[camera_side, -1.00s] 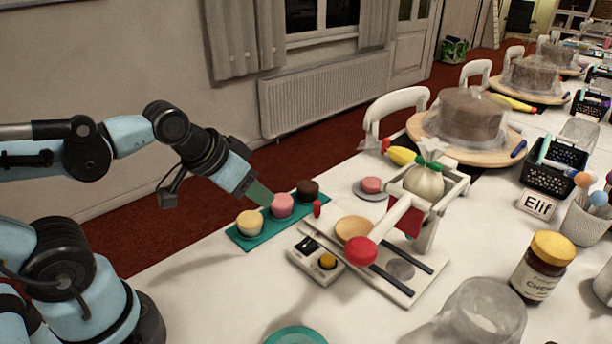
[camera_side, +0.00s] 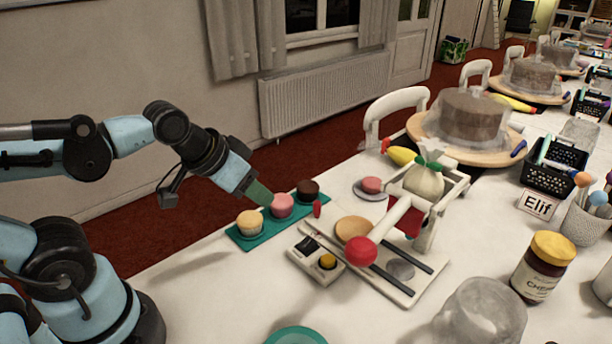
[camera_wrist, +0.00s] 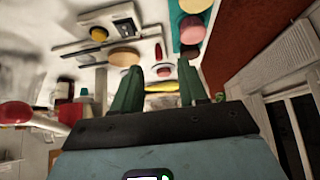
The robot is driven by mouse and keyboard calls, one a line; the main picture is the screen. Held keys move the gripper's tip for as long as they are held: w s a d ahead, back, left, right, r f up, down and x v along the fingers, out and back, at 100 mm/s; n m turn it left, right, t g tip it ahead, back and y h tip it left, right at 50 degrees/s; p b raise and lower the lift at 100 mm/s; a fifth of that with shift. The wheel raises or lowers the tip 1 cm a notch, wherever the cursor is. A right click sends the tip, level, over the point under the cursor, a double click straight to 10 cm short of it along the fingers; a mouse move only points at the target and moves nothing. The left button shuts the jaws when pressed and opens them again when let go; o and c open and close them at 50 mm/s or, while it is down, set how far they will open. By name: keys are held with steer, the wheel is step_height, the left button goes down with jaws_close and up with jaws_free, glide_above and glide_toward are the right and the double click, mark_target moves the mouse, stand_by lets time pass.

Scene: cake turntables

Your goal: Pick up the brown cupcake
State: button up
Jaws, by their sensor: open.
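The brown cupcake (camera_side: 308,189) stands upright at the far right end of a teal tray (camera_side: 238,238), beside a pink cupcake (camera_side: 282,204) and a yellow cupcake (camera_side: 250,221). My gripper (camera_side: 262,194) is open, with green fingers pointing down and right. In the side view its fingertips are just left of the pink cupcake, short of the brown one; whether they touch the pink one I cannot tell. In the wrist view my gripper (camera_wrist: 160,85) has its fingers apart with nothing held between them. The brown cupcake (camera_wrist: 189,53) shows there above the right finger.
A white stand with a red-ended lever (camera_side: 361,251) and a small control box (camera_side: 316,262) are right of the tray. A small plate with a pink item (camera_side: 371,185) lies behind. A jar (camera_side: 543,266) and a basket (camera_side: 554,166) are farther right.

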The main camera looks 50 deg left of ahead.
steer(key=o, duration=0.6)
steer(key=shift+c, duration=0.2)
steer(key=shift+w, duration=0.1)
steer(key=m+g+h, duration=0.5)
steer(key=m+h, duration=0.4)
steer(key=m, duration=0.2)
glide_above(303, 183)
steer(key=s+a, duration=0.2)
steer(key=a, duration=0.2)
steer(key=f, duration=0.2)
steer(key=a+f+m+h, duration=0.3)
steer(key=a+f+m, duration=0.2)
steer(key=a, duration=0.1)
steer(key=shift+x, duration=5.85)
